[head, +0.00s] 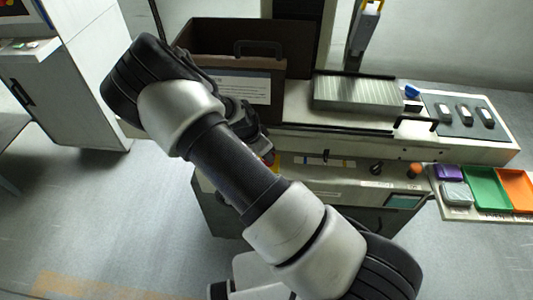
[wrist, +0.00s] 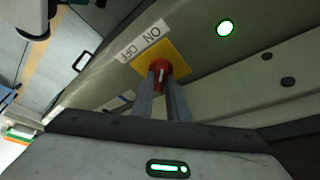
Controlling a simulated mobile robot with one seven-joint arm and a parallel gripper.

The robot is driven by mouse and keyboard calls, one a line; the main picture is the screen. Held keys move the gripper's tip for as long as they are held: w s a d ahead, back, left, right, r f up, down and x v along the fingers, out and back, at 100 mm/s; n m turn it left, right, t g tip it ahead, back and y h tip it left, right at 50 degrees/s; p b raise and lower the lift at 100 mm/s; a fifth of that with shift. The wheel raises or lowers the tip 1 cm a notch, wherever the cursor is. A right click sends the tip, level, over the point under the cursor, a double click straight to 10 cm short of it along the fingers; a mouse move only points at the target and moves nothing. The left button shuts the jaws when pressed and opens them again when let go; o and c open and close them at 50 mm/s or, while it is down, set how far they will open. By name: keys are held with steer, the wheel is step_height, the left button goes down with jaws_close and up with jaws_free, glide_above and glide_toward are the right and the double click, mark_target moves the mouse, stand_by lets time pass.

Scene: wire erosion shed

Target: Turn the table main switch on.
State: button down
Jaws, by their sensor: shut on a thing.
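The table main switch is a red knob (wrist: 160,68) on a yellow plate (wrist: 177,56), on a grey panel in the wrist view. A white ON/OFF label (wrist: 140,40) lies along the plate's edge. The knob bears a short white mark; which word it points to I cannot tell for sure. My gripper (wrist: 163,84) has its two grey fingers on either side of the knob, shut on it.
A bright green round light (wrist: 225,28) and dark round buttons (wrist: 267,57) sit on panels near the switch. In the head view, a slatted metal block (head: 357,93) lies on the machine table. Purple, green and orange trays (head: 486,188) stand at the right. Floor at left is open.

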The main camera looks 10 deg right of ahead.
stand_by(0.3)
steer(key=c, duration=1.7)
jaws_free()
steer(key=shift+p+v, duration=0.7)
steer(key=shift+v, duration=7.95)
steer(key=shift+s+d+r, duration=0.1)
